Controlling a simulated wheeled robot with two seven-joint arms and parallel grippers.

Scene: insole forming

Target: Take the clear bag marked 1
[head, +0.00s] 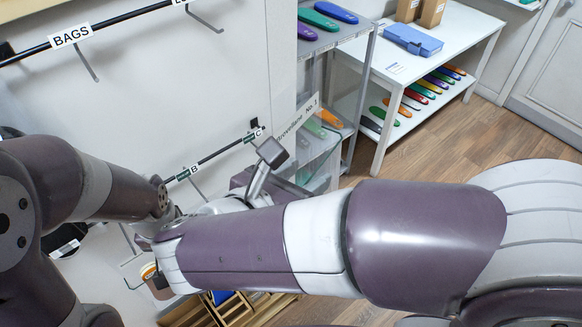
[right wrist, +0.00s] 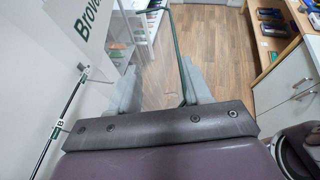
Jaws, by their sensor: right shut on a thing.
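The clear bag marked No. 1 (head: 313,150) hangs to the right of the wall rails in the head view, with its white name label (head: 297,118) at the top. In the right wrist view the transparent bag (right wrist: 158,62) has a dark green edge, and its label (right wrist: 72,25) shows at upper left, partly cut off. My right gripper (right wrist: 160,94) is shut on the bag, with a pale finger on either side of it. In the head view my right forearm hides much of the gripper. My left arm enters from the left; its gripper is hidden behind my right arm.
A rail with B and C tags (head: 217,155) runs along the wall near the right gripper. A grey shelf (head: 340,35) and a white table (head: 455,40) hold coloured insoles. A wooden crate (head: 215,310) lies below. The wooden floor at right is clear.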

